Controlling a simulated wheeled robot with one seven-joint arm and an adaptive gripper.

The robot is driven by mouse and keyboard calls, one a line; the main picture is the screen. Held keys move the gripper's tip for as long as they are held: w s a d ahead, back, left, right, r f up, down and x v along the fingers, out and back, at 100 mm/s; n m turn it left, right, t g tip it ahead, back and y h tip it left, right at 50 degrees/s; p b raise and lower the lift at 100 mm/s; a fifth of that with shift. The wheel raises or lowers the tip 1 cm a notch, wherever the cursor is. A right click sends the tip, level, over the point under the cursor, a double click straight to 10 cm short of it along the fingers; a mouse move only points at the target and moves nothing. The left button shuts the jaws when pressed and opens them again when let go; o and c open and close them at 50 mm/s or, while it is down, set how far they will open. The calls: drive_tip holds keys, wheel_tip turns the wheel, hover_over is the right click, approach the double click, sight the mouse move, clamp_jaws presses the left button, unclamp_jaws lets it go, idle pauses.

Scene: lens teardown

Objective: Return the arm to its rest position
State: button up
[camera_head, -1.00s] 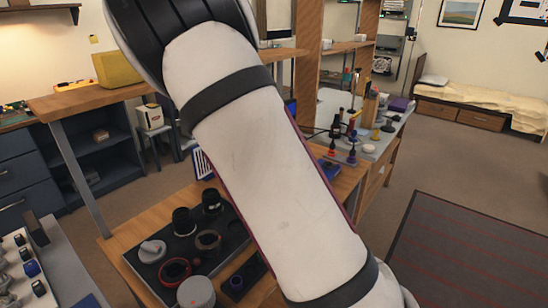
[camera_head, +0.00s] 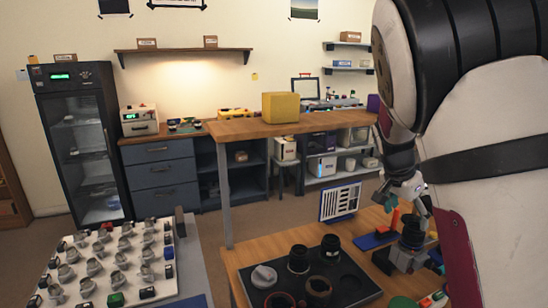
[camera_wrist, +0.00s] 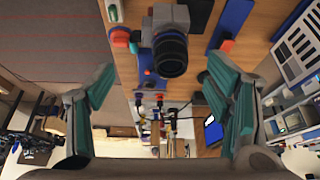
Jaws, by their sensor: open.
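My white arm (camera_head: 500,190) fills the right side of the head view. My gripper (camera_head: 424,206) is partly seen at the arm's left edge, above the wooden workbench (camera_head: 240,262). In the wrist view my gripper (camera_wrist: 160,66) has its two green-padded fingers spread wide with nothing between them. A grey camera with a black lens (camera_wrist: 171,50) lies beyond the fingertips, apart from them. The camera body (camera_head: 406,258) also shows below the gripper in the head view. Much of the arm runs out of the picture.
A dark mat (camera_head: 345,285) with several lens parts lies on the workbench. A striped test chart (camera_head: 340,201) stands behind it. A white board (camera_head: 75,285) with many small parts is at left. A raised wooden shelf (camera_head: 240,128) with a yellow box (camera_head: 280,107) stands behind.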

drive_tip(key=s+a+r+n+y, duration=0.1)
drive_tip(key=s+a+n, duration=0.3)
drive_tip(key=s, duration=0.7)
drive_tip(key=s+a+r+n+t+y, duration=0.1)
drive_tip(key=s+a+n, duration=0.4)
drive_tip(key=s, duration=0.5)
drive_tip(key=s+a+r+n+t+y, duration=0.1)
drive_tip(key=s+a+r+n+y, duration=0.1)
drive_tip(key=s+a+r+n, duration=0.2)
drive_tip(key=s+a+r, duration=0.1)
drive_tip(key=s+a, duration=0.2)
drive_tip(key=s, duration=0.4)
drive_tip(key=shift+s+a+y, duration=0.2)
drive_tip(key=shift+s+y, duration=0.1)
drive_tip(key=shift+y, duration=0.1)
